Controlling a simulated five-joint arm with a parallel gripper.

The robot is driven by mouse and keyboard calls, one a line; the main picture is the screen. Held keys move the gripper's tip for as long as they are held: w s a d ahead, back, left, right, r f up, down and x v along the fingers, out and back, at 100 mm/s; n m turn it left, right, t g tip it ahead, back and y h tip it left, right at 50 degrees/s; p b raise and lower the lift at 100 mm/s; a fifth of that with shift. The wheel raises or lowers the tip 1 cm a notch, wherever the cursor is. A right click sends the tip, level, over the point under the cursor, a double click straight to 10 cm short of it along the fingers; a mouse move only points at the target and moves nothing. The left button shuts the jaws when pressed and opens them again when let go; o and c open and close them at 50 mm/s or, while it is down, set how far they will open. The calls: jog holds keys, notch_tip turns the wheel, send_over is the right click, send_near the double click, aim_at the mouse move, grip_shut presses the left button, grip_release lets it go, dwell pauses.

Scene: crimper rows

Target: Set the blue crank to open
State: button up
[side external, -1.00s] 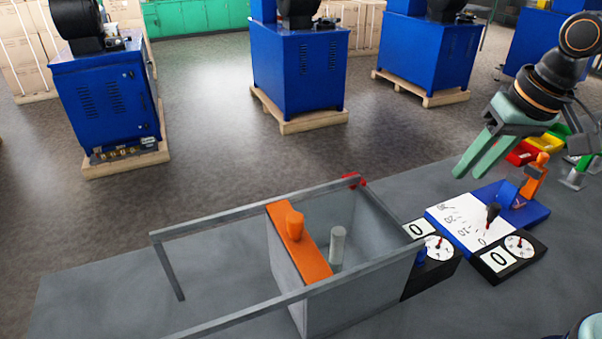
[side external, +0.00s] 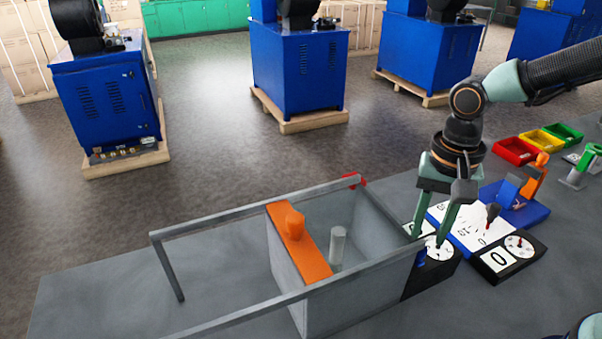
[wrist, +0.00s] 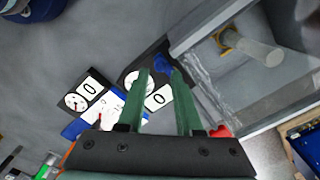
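The small blue crank (wrist: 163,64) sits on the side of a black box, close to the grey bin wall. In the wrist view it shows between and just beyond my two fingertips. In the side view it is largely hidden behind my fingers. The black box (side external: 432,276) carries a round white dial (side external: 440,248) and a white card reading 0. My gripper (side external: 428,239) points down above this box, its green fingers apart with nothing held. I cannot tell whether the fingers touch the crank.
A grey open-topped bin with an orange slide (side external: 300,252) and rails stands left of the box. A second black dial box (side external: 507,262) and a blue-based white scale board (side external: 466,232) stand to the right. Red, yellow and green trays (side external: 541,141) lie behind.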

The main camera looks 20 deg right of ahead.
jog(key=shift+f, duration=2.35)
grip_shut()
